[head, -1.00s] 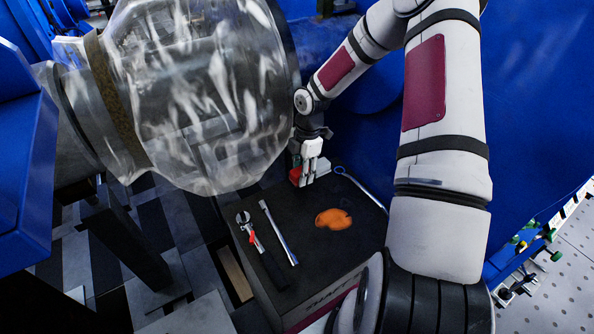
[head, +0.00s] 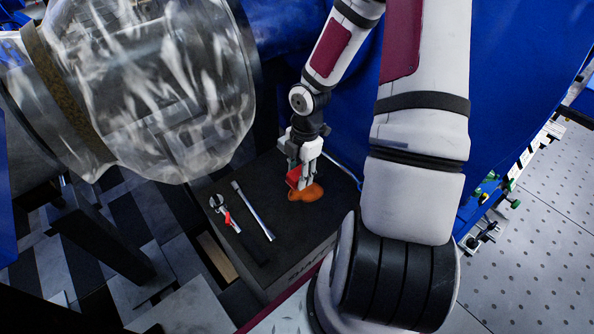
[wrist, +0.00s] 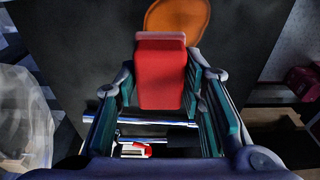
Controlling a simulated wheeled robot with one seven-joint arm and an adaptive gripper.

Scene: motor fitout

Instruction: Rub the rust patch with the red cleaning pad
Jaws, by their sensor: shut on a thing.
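The orange rust patch (head: 309,194) lies on the dark top of the box (head: 285,225). My gripper (head: 303,182) is shut on the red cleaning pad (head: 293,177) and holds it upright at the patch's far left edge. In the wrist view the pad (wrist: 161,75) sits between the two fingers, and the patch (wrist: 178,17) shows just beyond it, partly hidden by it. I cannot tell whether the pad touches the box top.
An adjustable wrench (head: 226,213) and a silver bar tool (head: 253,211) lie left of the patch on the box. A blue-handled wrench (head: 345,165) lies behind, partly hidden by my arm. A large plastic-wrapped cylinder (head: 160,90) stands at upper left.

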